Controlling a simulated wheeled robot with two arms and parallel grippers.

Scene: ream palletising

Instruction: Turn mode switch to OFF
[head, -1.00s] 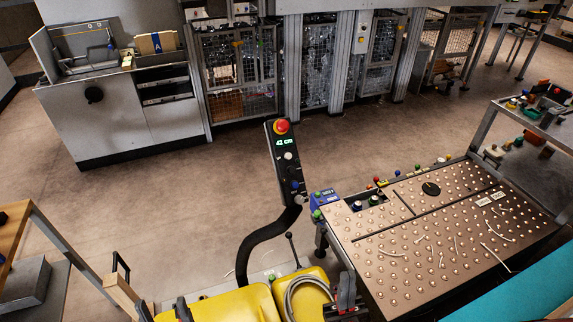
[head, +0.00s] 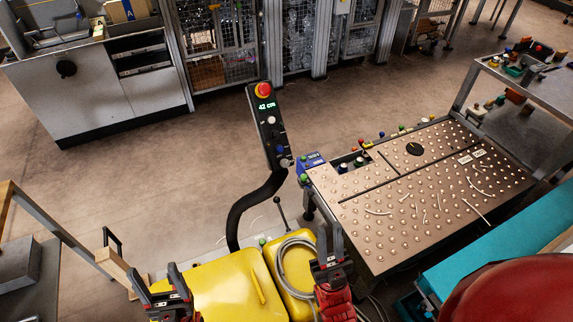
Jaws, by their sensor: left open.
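A slim black control panel (head: 267,127) stands on a curved black post in the middle of the head view. It has a red button (head: 262,90) on top, a green display reading 42 cm, a pale knob (head: 271,120), a blue button (head: 280,149) and a grey knob (head: 285,162) lower down. I cannot tell which is the mode switch, and no OFF label is readable. My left gripper (head: 157,276) is open and empty at the bottom left, well short of the panel. My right gripper (head: 330,234) is below and right of the panel, apart from it; its jaw gap is unclear.
A yellow machine cover (head: 222,292) lies between my grippers, with a grey hose (head: 284,262) and a small black lever (head: 281,208). A ball-studded table (head: 400,220) with a blue box (head: 312,164) stands to the right. Open floor lies left of the panel.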

